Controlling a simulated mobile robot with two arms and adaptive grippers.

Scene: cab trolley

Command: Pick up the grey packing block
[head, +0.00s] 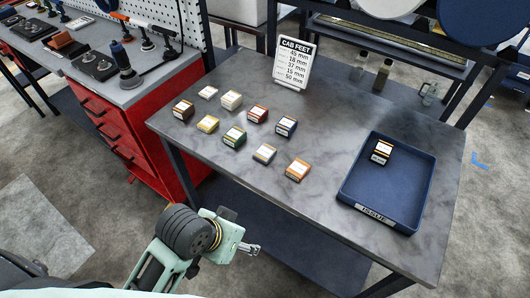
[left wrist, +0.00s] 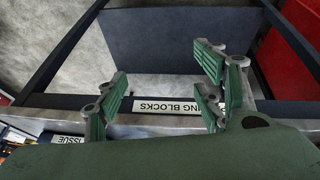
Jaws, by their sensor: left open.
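Several small labelled packing blocks stand in loose rows on the grey marbled table (head: 330,135). The block nearest to grey looks to be the one in the front row (head: 264,153), left of the orange block (head: 298,171); its exact colour is hard to tell at this size. A pale block (head: 208,92) at the back left could also be greyish. My left gripper (head: 250,249) is off the table's front edge, apart from all blocks. In the left wrist view the left gripper (left wrist: 162,88) is open and empty, facing the table edge. My right gripper is not in view.
A blue tray (head: 386,208) labelled ISSUE, holding a dark block (head: 380,152), is at the table's right. A CAB FEET sign (head: 294,63) stands at the back. A red drawer cabinet (head: 140,140) is left. The table edge bears a label strip (left wrist: 165,107).

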